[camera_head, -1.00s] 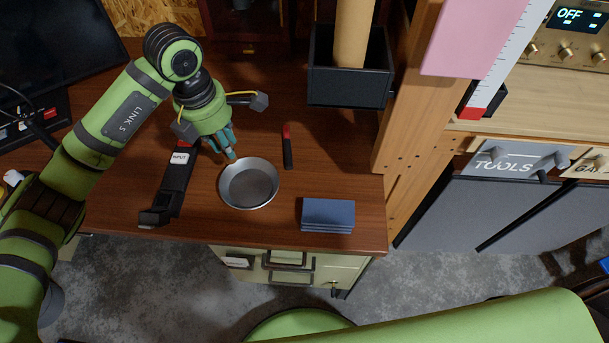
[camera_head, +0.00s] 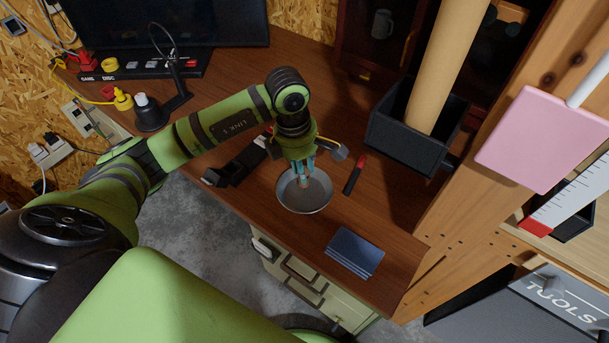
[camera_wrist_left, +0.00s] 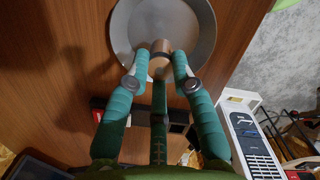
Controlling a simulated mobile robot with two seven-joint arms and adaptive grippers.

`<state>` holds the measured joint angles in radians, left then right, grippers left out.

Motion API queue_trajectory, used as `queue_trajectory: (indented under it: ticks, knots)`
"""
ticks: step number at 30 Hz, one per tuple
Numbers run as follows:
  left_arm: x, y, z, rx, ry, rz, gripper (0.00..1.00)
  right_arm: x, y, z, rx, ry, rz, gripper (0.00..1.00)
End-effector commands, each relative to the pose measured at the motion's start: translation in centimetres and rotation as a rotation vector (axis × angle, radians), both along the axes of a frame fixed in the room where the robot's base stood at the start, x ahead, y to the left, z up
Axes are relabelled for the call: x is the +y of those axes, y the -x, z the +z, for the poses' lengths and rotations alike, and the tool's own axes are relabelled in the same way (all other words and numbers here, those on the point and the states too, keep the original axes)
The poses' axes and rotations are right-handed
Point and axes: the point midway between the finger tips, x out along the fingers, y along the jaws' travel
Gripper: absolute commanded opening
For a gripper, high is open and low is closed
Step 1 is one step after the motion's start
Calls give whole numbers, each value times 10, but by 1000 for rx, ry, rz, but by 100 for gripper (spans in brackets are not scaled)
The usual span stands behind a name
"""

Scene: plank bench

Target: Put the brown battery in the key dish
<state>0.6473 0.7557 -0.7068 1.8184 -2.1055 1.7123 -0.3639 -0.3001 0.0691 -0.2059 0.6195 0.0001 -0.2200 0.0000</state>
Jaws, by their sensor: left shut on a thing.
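The key dish (camera_head: 318,201) is a round grey metal bowl on the brown bench; it also fills the top of the left wrist view (camera_wrist_left: 200,22). My left gripper (camera_head: 303,178) points down over the dish. Its teal fingers, seen in the left wrist view (camera_wrist_left: 158,68), are shut on the brown battery (camera_wrist_left: 160,48), a small tan cylinder. The battery's end shows against the dish's inside; I cannot tell whether it touches the bottom. In the head view the fingers mostly hide the battery. My right gripper is not in view.
A black tray (camera_head: 236,168) lies left of the dish. A red and black stick (camera_head: 354,175) lies to its right. A blue stack (camera_head: 354,252) is near the front edge. A black box (camera_head: 408,146) holding a tall tan roll stands behind, beside a wooden post.

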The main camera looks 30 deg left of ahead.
Motion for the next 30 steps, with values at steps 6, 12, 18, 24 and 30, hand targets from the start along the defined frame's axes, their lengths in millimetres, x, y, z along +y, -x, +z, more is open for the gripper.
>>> queue_trajectory:
  ticks: [6, 12, 18, 24, 30]
  knots:
    - [-1, 1, -28, 5, 2, 0, 0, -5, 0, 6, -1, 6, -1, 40]
    - [-1, 0, -36, -1, 1, -2, 0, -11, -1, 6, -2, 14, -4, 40]
    - [0, 0, -39, -1, 1, -1, 0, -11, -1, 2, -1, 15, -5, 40]
    - [0, 0, -41, 0, 0, -1, 48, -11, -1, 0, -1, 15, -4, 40]
    - [0, 0, -41, 0, 0, -1, 48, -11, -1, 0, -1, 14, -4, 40]
